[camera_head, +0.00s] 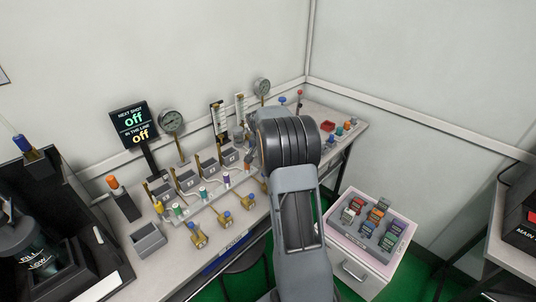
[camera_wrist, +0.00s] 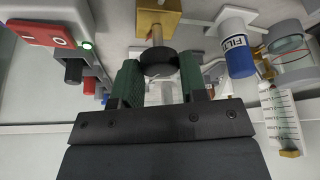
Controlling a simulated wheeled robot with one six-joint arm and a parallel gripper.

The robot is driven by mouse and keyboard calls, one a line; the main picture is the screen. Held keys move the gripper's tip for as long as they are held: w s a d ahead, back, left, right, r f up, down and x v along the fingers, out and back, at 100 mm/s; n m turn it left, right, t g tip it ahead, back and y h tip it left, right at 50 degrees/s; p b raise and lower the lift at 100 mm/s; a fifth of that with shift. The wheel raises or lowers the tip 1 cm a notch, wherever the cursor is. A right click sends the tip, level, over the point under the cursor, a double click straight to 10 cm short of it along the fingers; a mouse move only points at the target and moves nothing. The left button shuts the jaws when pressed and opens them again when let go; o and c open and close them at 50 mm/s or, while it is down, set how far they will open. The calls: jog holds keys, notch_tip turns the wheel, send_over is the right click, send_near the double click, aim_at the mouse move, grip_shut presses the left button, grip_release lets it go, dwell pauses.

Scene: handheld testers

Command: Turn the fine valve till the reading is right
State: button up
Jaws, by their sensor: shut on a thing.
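In the wrist view, a round black knob (camera_wrist: 158,62) sits on a short stem below a brass block (camera_wrist: 157,18); it looks like the fine valve. My gripper (camera_wrist: 160,74) has its two green fingers on either side of the knob, shut on it. In the head view my arm hides the gripper and this knob. A graduated tube (camera_wrist: 282,120) stands at right in the wrist view; its reading is too small to tell. In the head view, two upright flow tubes (camera_head: 219,118) and two round dials (camera_head: 172,122) stand along the bench; their readings are not legible.
A black display (camera_head: 133,125) shows "off" on both lines. The bench (camera_head: 190,245) carries several brass valves and grey bins. In the wrist view, a red switch box (camera_wrist: 40,33) and a white-and-blue filter (camera_wrist: 236,45) flank the knob closely. A drawer cabinet (camera_head: 350,268) stands right of my arm.

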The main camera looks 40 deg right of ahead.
jog(key=m+g+b, duration=0.1)
jog(key=m, duration=0.3)
jog(key=shift+w+f+m+g+h+b, duration=0.1)
jog(key=shift+m+g+h+b, duration=0.2)
jog(key=shift+g+b, duration=0.1)
jog(key=m+g, duration=0.1)
jog(key=m, duration=0.3)
jog(key=shift+m+g+p, duration=0.3)
jog(key=shift+g+p, duration=0.05)
jog(key=shift+g, duration=0.05)
jog(key=m+p, duration=0.1)
jog(key=m, duration=0.1)
jog(key=m+g+y+p, duration=0.1)
jog(key=m, duration=0.1)
jog(key=shift+w+m+g, duration=0.15)
jog(key=shift+m+g, duration=0.15)
jog(key=shift+d+m+g+y+p, duration=0.1)
jog(key=shift+m+g+y+p, duration=0.25)
jog(key=shift+m+p, duration=0.5)
jog(key=shift+d+m+g+y+p, duration=0.1)
jog(key=shift+m+g+y+p, duration=0.25)
jog(key=shift+m, duration=0.9)
jog(key=shift+a, duration=0.1)
jog(key=o, duration=0.9)
